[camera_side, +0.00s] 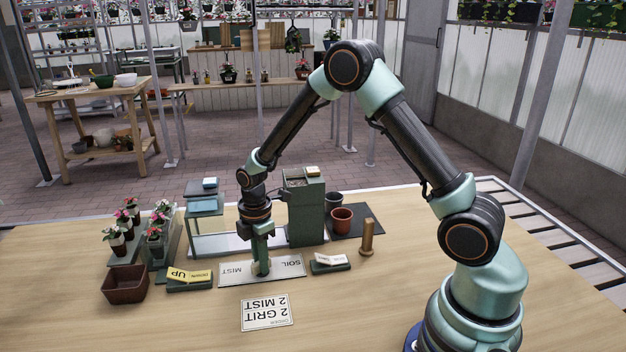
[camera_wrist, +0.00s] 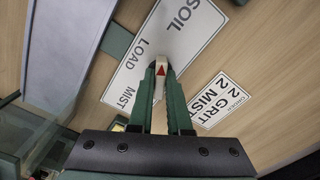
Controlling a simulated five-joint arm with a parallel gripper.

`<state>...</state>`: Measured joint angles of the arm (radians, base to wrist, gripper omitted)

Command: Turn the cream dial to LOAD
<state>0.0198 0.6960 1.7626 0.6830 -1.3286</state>
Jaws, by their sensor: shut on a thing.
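The label plate (camera_side: 285,277) lies flat on the table, with SOIL and MIST readable at its two ends. The wrist view shows the white plate (camera_wrist: 178,38) with SOIL, LOAD and MIST printed on it. My gripper (camera_side: 262,272) points straight down over the middle of the plate. In the wrist view its two green fingers are shut on the cream dial (camera_wrist: 160,63), mostly hidden between them. The dial's red triangle points up in that picture, roughly between LOAD and SOIL; its exact alignment is hard to tell.
An order card (camera_side: 266,313) reading 2 GRIT 2 MIST lies in front. A yellow UP sign (camera_side: 189,275) and a brown tray (camera_side: 124,284) stand left. A small sign block (camera_side: 330,262) and a wooden peg (camera_side: 367,238) stand right. A green tower (camera_side: 306,208) rises behind.

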